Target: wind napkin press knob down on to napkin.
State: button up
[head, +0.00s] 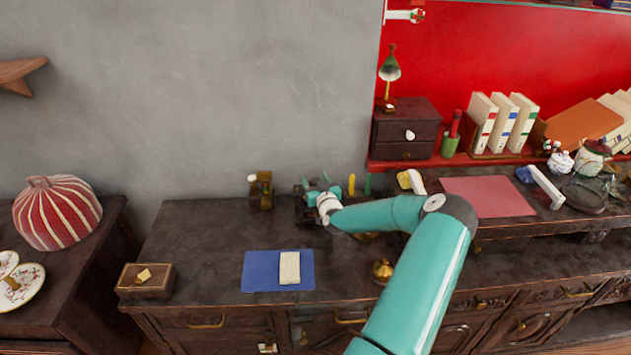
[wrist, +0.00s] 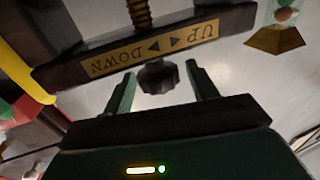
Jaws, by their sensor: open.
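The napkin press (head: 308,212) stands at the back of the dark cabinet top, partly hidden by my gripper (head: 318,192) and arm. In the wrist view its dark crossbar (wrist: 130,48) has a brass plate reading UP and DOWN with arrows, upside down in the picture. A brass screw (wrist: 139,12) shows on the crossbar's far side. The dark lobed knob (wrist: 158,77) is on the near side, between the two open fingers of my gripper (wrist: 161,86). A gap shows on each side of the knob. I cannot make out a napkin in the press.
A blue mat (head: 262,280) with a pale folded item (head: 289,267) lies in front. A small wooden box (head: 146,280) is at the left, a brass bell-like object (head: 382,270) at the right.

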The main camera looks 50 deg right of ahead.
jog(key=shift+c, duration=0.2)
jog(key=c, duration=0.9)
jog(key=shift+w+a+m+g+h, duration=0.1)
jog(key=shift+m+g+h, duration=0.4)
jog(key=shift+h, duration=0.2)
jog(key=shift+w+a+r+m+g+h, duration=0.1)
jog(key=shift+m+g+h, duration=0.9)
jog(key=shift+g+h, duration=0.1)
jog(key=shift+m+g+h, duration=0.9)
jog(key=shift+m+g, duration=0.3)
jog(key=shift+g, duration=0.45)
jog(key=shift+m+g+h, duration=0.9)
jog(key=shift+m+g, duration=0.3)
jog(key=shift+g, duration=0.45)
jog(key=shift+s, duration=0.2)
jog(key=o, duration=0.9)
